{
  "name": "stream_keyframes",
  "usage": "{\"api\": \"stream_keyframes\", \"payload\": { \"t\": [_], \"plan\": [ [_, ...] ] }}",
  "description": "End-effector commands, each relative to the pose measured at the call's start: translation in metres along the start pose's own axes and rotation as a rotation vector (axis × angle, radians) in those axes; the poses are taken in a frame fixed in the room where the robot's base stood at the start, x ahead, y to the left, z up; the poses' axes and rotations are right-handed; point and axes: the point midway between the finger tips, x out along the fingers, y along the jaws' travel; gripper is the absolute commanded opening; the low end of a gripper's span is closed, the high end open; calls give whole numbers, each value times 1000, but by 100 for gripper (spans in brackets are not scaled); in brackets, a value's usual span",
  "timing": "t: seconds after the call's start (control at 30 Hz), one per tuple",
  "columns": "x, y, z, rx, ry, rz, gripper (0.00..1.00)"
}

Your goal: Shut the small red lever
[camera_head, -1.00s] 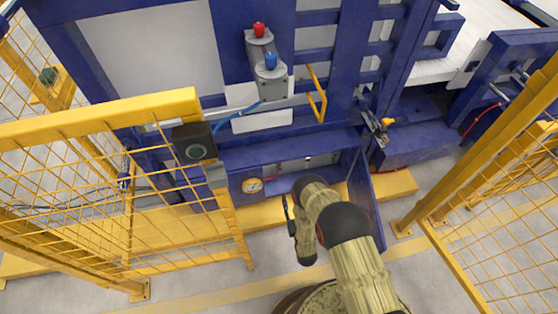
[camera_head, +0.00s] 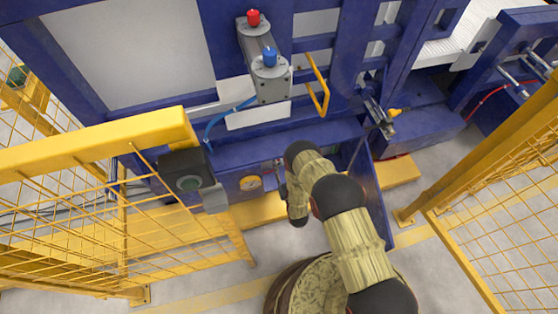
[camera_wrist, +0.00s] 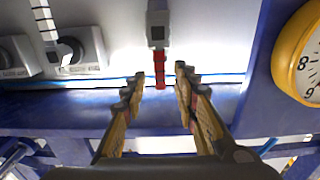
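The small red lever (camera_wrist: 160,70) shows in the wrist view, hanging from a grey body (camera_wrist: 157,28) in front of a pale panel. It points straight down in that picture. My gripper (camera_wrist: 162,80) is open, with one finger on each side of the lever's lower end and a visible gap on both sides. I cannot tell how far the fingertips are from it in depth. In the head view my gripper (camera_head: 281,182) is at the open blue cabinet, and my arm hides much of the inside; the lever is not clear there.
A yellow-rimmed gauge (camera_wrist: 300,55) is close on the right in the wrist view. Grey rotary switches (camera_wrist: 80,50) are on the left. In the head view, an open blue cabinet door (camera_head: 374,195) stands right of my arm, and yellow mesh fencing (camera_head: 100,205) is at left.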

Motion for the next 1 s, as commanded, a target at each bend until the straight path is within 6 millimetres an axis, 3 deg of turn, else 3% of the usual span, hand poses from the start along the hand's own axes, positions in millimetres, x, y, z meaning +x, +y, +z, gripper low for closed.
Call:
{"api": "stream_keyframes", "payload": {
  "t": [0.2, 0.53, 1.0],
  "plan": [
    [20, 0, 2, 0, -2, 0, 30],
    [23, 0, 0, 0, -2, 0, 29],
    [23, 0, 0, 0, -2, 0, 2]
  ]
}}
